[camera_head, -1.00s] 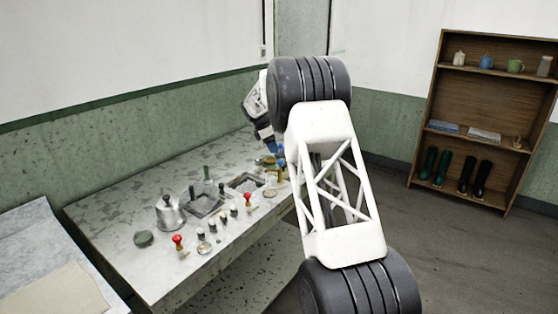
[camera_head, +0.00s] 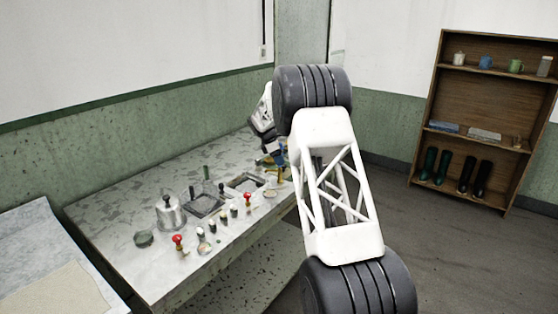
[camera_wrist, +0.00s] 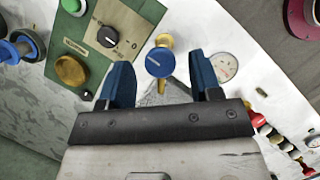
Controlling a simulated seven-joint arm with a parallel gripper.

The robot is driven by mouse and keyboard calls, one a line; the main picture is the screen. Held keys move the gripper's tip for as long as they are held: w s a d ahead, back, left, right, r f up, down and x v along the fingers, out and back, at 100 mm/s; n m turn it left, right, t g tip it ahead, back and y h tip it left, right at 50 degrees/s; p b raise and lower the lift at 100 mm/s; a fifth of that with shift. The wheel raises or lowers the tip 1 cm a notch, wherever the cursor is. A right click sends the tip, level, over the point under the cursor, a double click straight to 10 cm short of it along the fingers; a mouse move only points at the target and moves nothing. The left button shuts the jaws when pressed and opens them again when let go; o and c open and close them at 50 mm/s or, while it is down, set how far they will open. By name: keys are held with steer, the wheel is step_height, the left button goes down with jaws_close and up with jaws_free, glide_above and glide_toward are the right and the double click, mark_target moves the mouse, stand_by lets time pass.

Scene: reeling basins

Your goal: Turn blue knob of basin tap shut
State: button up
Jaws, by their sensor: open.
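The blue knob (camera_wrist: 159,62) is round with a pale line across its face. It sits on a brass-coloured tap in the middle of the wrist view. My gripper (camera_wrist: 160,65) is open, with one blue finger to the left of the knob and one to the right. A gap shows between the knob and each finger, and nothing is held. Whether the fingertips reach down to the knob's height I cannot tell. In the head view my gripper is at the far end of the bench, partly hidden by my own arm.
A green control box with a black dial (camera_wrist: 104,36) and a brass knob (camera_wrist: 70,70) lies left of the tap. A round gauge (camera_wrist: 224,67) is to the right. On the bench (camera_head: 110,195), a metal kettle (camera_head: 169,213) and red-topped valves (camera_head: 178,242) stand nearer the camera.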

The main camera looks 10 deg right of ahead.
steer(key=shift+d+f, duration=0.2)
steer(key=shift+f, duration=0.2)
steer(key=c, duration=0.9)
